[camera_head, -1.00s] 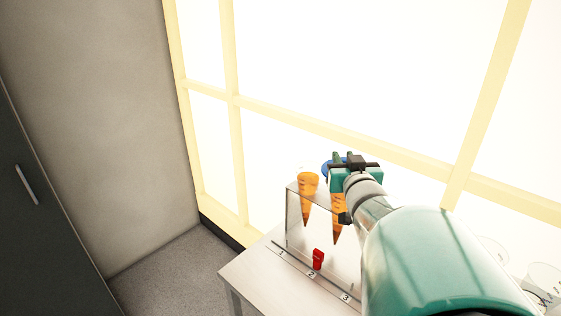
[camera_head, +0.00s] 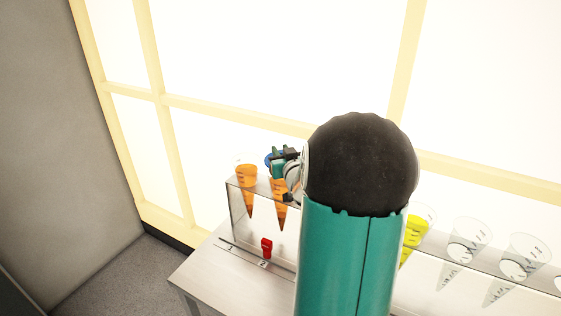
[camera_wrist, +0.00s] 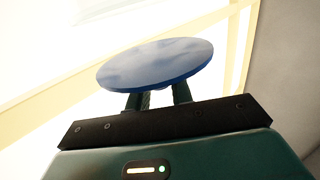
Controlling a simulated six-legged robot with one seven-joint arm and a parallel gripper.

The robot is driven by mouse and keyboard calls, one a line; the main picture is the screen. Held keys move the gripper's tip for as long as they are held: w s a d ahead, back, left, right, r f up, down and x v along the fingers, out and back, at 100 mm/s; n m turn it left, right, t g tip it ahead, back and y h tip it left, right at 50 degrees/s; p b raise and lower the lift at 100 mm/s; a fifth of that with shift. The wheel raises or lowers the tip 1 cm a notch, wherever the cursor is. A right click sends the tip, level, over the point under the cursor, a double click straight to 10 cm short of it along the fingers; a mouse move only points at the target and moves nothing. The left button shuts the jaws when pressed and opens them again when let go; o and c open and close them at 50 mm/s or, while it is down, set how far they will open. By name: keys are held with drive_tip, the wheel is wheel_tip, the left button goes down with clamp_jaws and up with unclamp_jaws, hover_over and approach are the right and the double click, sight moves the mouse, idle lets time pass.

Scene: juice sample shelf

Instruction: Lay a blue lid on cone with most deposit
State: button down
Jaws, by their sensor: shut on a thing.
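A round blue lid (camera_wrist: 155,64) is held flat in the fingers of my gripper (camera_wrist: 158,98) in the wrist view. In the head view the lid (camera_head: 273,157) shows as a small blue edge behind my gripper (camera_head: 282,160), above and close to the second orange cone (camera_head: 281,205). I cannot tell whether the lid touches that cone. Another orange cone (camera_head: 246,190) stands in the rack to its left with no lid on it. A yellow cone (camera_head: 413,231) is partly hidden by my arm. The deposit in the cones is too small to compare.
The clear rack (camera_head: 238,217) stands on a pale table (camera_head: 207,270) before a bright window. A red clip (camera_head: 266,247) sits near number marks. Several clear cones (camera_head: 468,240) stand at right. My arm hides the rack's middle.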

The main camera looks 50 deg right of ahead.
drive_tip(key=shift+w+d+f, duration=0.1)
drive_tip(key=shift+d+f, duration=0.05)
drive_tip(key=shift+f, duration=1.6)
drive_tip(key=shift+f, duration=0.15)
drive_tip(key=c, duration=1.2)
unclamp_jaws()
drive_tip(key=shift+c, duration=0.2)
